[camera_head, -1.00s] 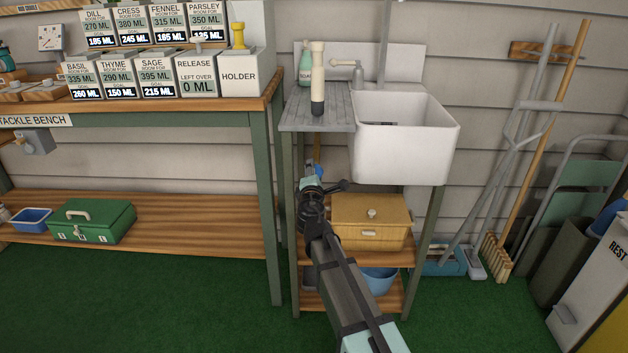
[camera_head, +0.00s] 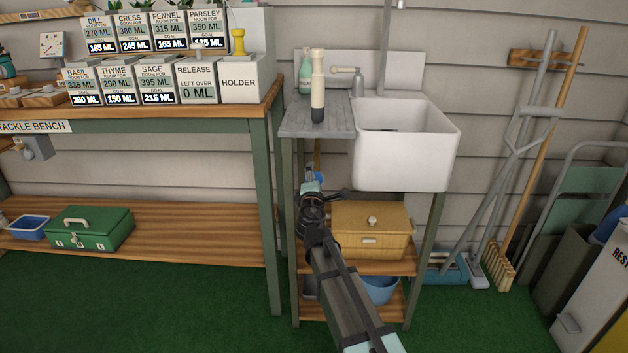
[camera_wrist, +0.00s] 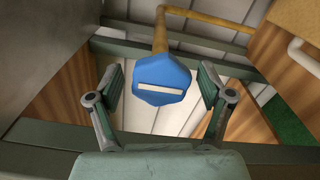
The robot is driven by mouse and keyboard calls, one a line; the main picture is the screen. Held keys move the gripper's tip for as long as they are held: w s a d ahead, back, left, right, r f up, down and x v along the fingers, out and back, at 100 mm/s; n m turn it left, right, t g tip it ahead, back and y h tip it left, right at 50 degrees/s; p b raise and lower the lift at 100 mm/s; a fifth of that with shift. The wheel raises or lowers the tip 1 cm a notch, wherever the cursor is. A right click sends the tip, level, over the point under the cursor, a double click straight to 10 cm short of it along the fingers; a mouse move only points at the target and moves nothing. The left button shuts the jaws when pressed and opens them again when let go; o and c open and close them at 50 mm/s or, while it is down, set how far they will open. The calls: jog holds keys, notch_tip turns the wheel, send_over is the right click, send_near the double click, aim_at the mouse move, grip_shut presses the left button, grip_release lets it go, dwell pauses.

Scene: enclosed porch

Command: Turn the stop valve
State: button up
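The stop valve has a blue faceted knob with a white bar across its face (camera_wrist: 160,86). It sits on a brass-coloured pipe (camera_wrist: 160,32) and fills the middle of the wrist view. My gripper (camera_wrist: 160,94) is open, with one finger left of the knob and one right of it. A gap shows between each finger and the knob, so I see no touch. The white bar lies nearly level, tilted slightly. In the head view, a small blue part of the knob (camera_head: 320,178) shows under the sink's drainboard, mostly hidden by my gripper (camera_head: 311,178).
The white sink (camera_head: 403,150) and grey drainboard (camera_head: 318,112) are above my arm. A wooden box (camera_head: 371,240) stands on the shelf right of my gripper. A green table leg (camera_head: 262,200) is to its left. Wooden boards flank the knob in the wrist view.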

jog(key=shift+s, duration=0.15)
jog(key=s, duration=1.1)
jog(key=shift+s+d, duration=0.25)
jog(key=shift+s, duration=0.15)
